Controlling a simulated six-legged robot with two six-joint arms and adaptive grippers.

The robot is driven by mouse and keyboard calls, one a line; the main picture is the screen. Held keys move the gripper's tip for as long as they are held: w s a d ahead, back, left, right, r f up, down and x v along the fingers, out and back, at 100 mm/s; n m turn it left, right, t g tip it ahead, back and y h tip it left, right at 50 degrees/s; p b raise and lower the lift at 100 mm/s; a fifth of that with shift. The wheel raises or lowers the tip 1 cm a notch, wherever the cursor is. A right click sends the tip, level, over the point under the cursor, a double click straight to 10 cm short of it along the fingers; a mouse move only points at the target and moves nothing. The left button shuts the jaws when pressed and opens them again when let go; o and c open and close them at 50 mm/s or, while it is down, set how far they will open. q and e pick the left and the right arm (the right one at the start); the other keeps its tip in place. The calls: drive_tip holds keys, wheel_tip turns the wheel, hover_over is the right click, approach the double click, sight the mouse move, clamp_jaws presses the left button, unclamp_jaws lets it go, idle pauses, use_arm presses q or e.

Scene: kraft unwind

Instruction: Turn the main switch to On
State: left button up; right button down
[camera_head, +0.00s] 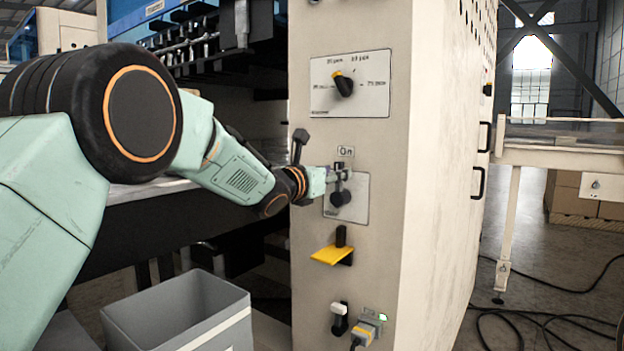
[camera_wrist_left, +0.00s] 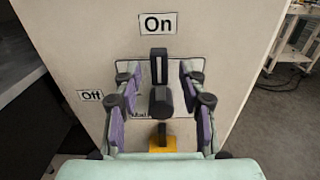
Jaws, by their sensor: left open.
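The main switch (camera_wrist_left: 159,68) is a black knob with a handle on a pale plate (camera_head: 358,206) on the cream cabinet. In the left wrist view its handle stands upright, its white line pointing at the On label (camera_wrist_left: 158,23). The Off label (camera_wrist_left: 90,96) is to the left. My left gripper (camera_wrist_left: 157,78) is open, with its purple-padded fingers on either side of the handle and visible gaps between. In the head view, my left gripper (camera_head: 342,175) is at the switch and partly hides it. My right gripper is not in view.
Above the switch is a rotary selector (camera_head: 344,86). Below are a yellow-plated control (camera_head: 332,254) and a plug with a cable (camera_head: 366,330). A grey bin (camera_head: 185,310) stands in front at the lower left. Cables (camera_head: 545,325) lie on the floor at the right.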

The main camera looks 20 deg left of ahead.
use_arm(q)
drive_tip(key=v, duration=0.9)
drive_tip(key=shift+s, duration=0.2)
